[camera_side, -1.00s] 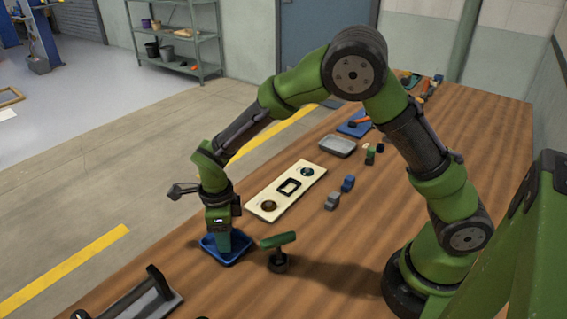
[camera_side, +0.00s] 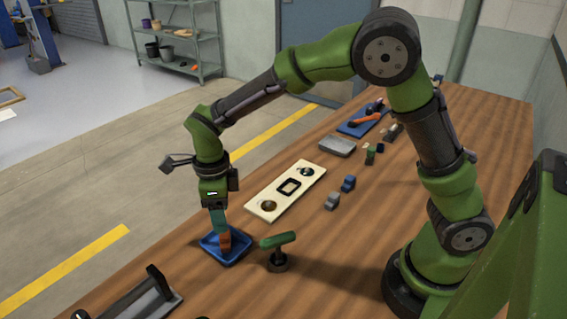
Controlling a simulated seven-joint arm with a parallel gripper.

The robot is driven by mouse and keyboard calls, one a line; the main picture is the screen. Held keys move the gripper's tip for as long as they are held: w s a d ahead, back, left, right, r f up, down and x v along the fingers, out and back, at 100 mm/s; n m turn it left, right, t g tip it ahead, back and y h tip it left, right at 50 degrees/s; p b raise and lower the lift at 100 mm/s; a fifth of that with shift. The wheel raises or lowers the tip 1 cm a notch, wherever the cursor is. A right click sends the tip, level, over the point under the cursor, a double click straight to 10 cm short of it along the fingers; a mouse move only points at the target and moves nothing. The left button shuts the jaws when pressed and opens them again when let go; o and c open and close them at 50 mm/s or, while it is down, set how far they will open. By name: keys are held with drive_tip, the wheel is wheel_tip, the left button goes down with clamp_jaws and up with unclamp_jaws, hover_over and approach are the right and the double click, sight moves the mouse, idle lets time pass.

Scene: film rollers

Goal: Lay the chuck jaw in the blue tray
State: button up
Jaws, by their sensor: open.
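The blue tray (camera_side: 209,243) lies on the wooden bench at its left front edge. A small orange-brown piece (camera_side: 225,243) shows upright in it; it may be the chuck jaw, but it is too small to be sure. My gripper (camera_side: 219,232) points down over the tray with its teal fingers open. The fingertips are close above or beside the orange-brown piece; I cannot tell whether they touch it.
A green-topped T-shaped stand (camera_side: 278,250) is close right of the tray. A cream plate with round recesses (camera_side: 268,192) lies behind. Grey (camera_side: 332,200) and blue (camera_side: 348,184) blocks, a grey tray (camera_side: 337,147) and a blue mat with tools (camera_side: 352,129) are farther back. A dark rack (camera_side: 140,298) is in front.

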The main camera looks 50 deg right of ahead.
sight(224, 236)
drive_tip(key=s+d+r+n+t+y, duration=0.1)
drive_tip(key=s+d+r+n, duration=0.15)
drive_tip(key=r, duration=0.35)
drive_tip(key=s+d+r+n+t+y, duration=0.1)
drive_tip(key=d+r+n, duration=0.25)
drive_tip(key=r, duration=0.25)
drive_tip(key=s+d+r+n+t, duration=0.1)
drive_tip(key=s+d+n+t, duration=0.1)
drive_tip(key=s+n, duration=0.4)
drive_tip(key=s+d+r+n+t, duration=0.2)
drive_tip(key=s+n, duration=0.5)
drive_tip(key=n, duration=0.4)
drive_tip(key=shift+s+d+r+t, duration=0.25)
drive_tip(key=shift+d+t, duration=0.35)
drive_tip(key=shift+d, duration=0.5)
